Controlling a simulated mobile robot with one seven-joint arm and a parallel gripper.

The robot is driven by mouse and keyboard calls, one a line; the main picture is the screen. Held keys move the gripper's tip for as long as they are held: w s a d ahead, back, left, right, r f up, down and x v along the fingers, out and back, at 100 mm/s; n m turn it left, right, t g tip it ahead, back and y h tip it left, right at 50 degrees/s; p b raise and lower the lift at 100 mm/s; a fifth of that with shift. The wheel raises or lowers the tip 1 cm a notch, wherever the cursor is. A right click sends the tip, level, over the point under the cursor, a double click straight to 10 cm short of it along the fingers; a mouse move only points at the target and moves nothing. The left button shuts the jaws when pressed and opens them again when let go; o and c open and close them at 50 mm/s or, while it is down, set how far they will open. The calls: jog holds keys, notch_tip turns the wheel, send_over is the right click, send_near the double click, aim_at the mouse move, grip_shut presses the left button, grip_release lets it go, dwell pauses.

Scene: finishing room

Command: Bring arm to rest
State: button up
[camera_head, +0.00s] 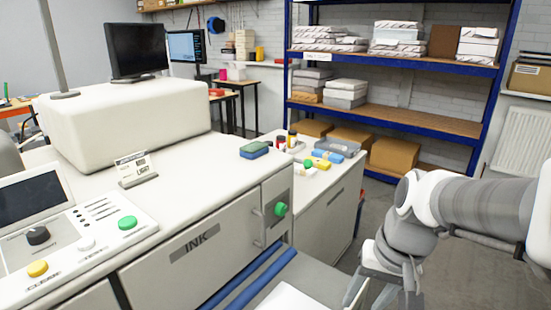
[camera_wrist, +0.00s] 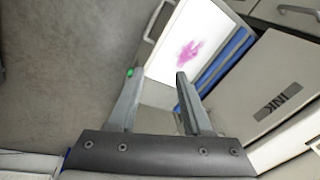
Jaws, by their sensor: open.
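My arm (camera_head: 470,205) reaches in from the right in the head view and bends down. My gripper (camera_head: 385,290) is at the bottom edge there, partly cut off by the frame. In the wrist view my gripper (camera_wrist: 158,85) shows two grey fingers spread apart, with nothing between them. Beyond the fingertips lies a white sheet with a pink blot (camera_wrist: 190,50), apart from the fingers. The sheet's near corner (camera_head: 285,300) shows at the bottom of the head view.
A white printing machine (camera_head: 125,200) with an INK door (camera_head: 195,245) fills the left. Blue rails (camera_head: 250,280) run along its front. A low cabinet (camera_head: 325,205) with small bottles stands behind. Blue shelving (camera_head: 395,120) is at the back. Grey floor (camera_wrist: 60,80) is clear beside my gripper.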

jog(key=s+a+r+n+t+h+p, duration=0.1)
jog(key=s+r+n+t+p, duration=0.1)
jog(key=s+r, duration=0.4)
jog(key=shift+r+n+t+h+p, duration=0.35)
jog(key=shift+r+t+p, duration=0.55)
jog(key=shift+r, duration=1.45)
